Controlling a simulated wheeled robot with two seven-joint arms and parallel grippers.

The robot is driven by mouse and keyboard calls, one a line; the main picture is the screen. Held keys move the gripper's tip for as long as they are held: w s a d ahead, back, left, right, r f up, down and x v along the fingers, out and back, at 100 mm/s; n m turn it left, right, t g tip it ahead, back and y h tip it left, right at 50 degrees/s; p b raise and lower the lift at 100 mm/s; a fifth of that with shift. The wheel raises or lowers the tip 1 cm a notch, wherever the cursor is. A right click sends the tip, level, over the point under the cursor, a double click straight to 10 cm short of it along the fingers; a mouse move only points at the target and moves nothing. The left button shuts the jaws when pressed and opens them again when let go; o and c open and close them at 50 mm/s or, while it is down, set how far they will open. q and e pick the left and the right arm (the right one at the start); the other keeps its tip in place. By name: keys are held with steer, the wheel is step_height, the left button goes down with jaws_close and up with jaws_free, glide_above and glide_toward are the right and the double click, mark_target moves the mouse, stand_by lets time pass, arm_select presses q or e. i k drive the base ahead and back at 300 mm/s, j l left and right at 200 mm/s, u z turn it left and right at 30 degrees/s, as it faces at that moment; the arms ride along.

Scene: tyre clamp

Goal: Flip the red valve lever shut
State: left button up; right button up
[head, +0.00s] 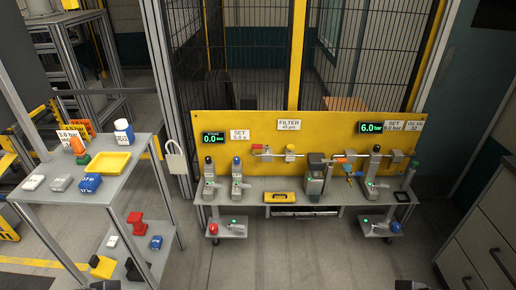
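A yellow panel (225,125) stands behind a grey bench in the head view, with a pipe run along its front. A small red part (257,147) sits at the pipe's left end, and a larger orange-red part (341,158) sits right of centre. Both are too small to tell which is the valve lever or how it is turned. Dark tips at the bottom edge, one at left (105,285) and one at right (410,285), look like my left and right grippers. They are mostly out of frame, well short of the panel, and their opening cannot be made out.
The grey bench (255,184) holds several upright devices and a small yellow case (279,197). The left display (213,138) reads 0.0; the right display (370,127) reads 6.0 bar. A shelf cart (50,200) at left holds a yellow tray (107,162). Floor before the bench is clear.

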mark_target(253, 146)
steer(key=u, duration=0.3)
steer(key=i+l+u, duration=0.2)
steer(key=i+u, duration=0.25)
steer(key=i+l+u, duration=0.55)
steer(key=i+l, duration=1)
